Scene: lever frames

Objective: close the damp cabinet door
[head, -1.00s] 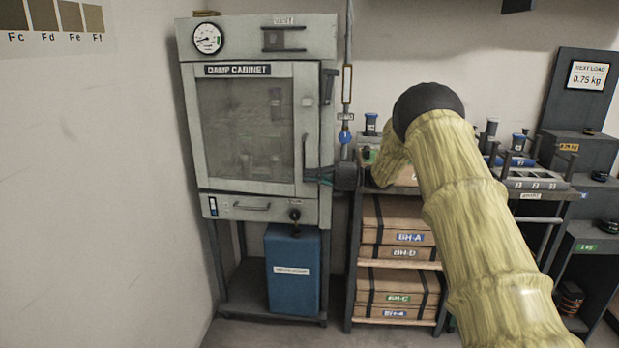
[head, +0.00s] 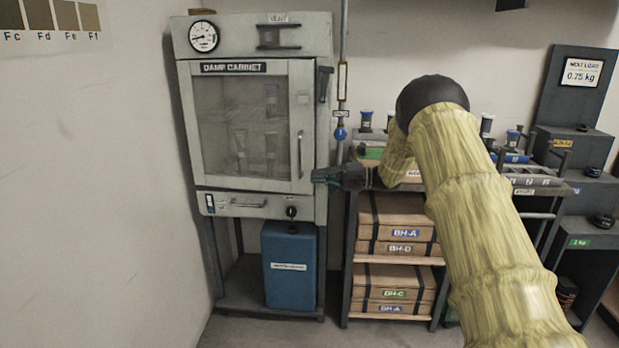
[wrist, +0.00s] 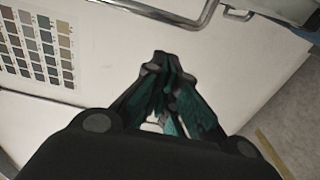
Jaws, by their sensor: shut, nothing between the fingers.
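The damp cabinet (head: 322,130) stands at the left in the head view, a grey box on a dark stand. Its glazed door (head: 307,120) has a vertical handle (head: 300,155) near the right edge. The door looks flush or nearly so; I cannot tell whether a small gap is left. A dark latch lever (head: 324,84) sits at the cabinet's upper right. My gripper (head: 317,176) is shut and empty by the door's lower right edge; I cannot tell if it touches. In the wrist view its closed fingertips (wrist: 162,62) show before a pale surface.
Several vials stand behind the glass. A blue container (head: 290,267) is under the cabinet. A shelf rack with wooden boxes (head: 398,215) stands close on the right, under my arm. A wall lies left of the cabinet. A colour chart (wrist: 38,48) shows in the wrist view.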

